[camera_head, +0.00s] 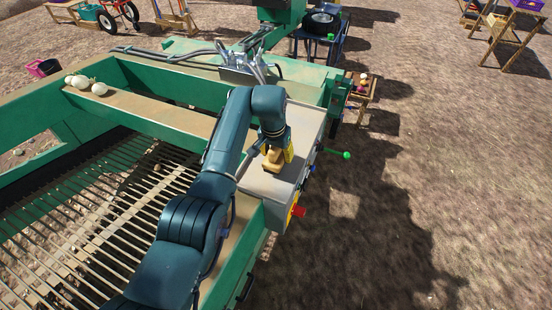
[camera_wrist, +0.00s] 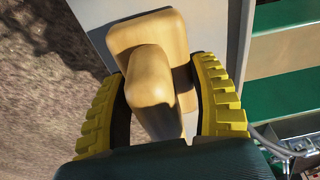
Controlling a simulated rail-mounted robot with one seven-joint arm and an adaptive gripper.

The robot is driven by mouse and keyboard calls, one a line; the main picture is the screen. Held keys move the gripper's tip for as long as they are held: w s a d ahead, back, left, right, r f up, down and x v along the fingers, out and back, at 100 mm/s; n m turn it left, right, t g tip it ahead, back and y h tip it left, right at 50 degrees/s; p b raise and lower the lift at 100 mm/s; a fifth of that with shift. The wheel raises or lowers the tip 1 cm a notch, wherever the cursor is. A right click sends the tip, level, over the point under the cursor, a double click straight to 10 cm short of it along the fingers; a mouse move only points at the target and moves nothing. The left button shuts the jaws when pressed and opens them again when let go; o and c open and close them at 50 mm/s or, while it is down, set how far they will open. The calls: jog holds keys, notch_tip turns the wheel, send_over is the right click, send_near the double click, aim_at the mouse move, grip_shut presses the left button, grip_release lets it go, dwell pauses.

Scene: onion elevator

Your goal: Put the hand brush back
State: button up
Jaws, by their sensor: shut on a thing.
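The hand brush (camera_wrist: 152,75) shows in the wrist view as a pale wooden block with a raised rounded grip. My gripper (camera_wrist: 165,108) has its two yellow ribbed fingers on either side of the wooden grip and is shut on it. In the head view the brush (camera_head: 272,162) is a small tan shape under my gripper (camera_head: 276,154), over the top of the grey control box (camera_head: 283,180). I cannot tell whether the brush touches the box top. Its bristles are hidden.
The grey box has a red knob (camera_head: 299,211) on its outer side. A green-tipped lever (camera_head: 346,155) sticks out to the right. Several onions (camera_head: 99,88) lie on the machine's ledge at left. A small wooden stand (camera_head: 361,88) with items stands behind. Bare ground lies right.

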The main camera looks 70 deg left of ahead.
notch_tip(320, 180, down, 3)
jog(key=shift+r, duration=0.2)
jog(key=shift+c, duration=0.3)
jog(key=o, duration=1.2)
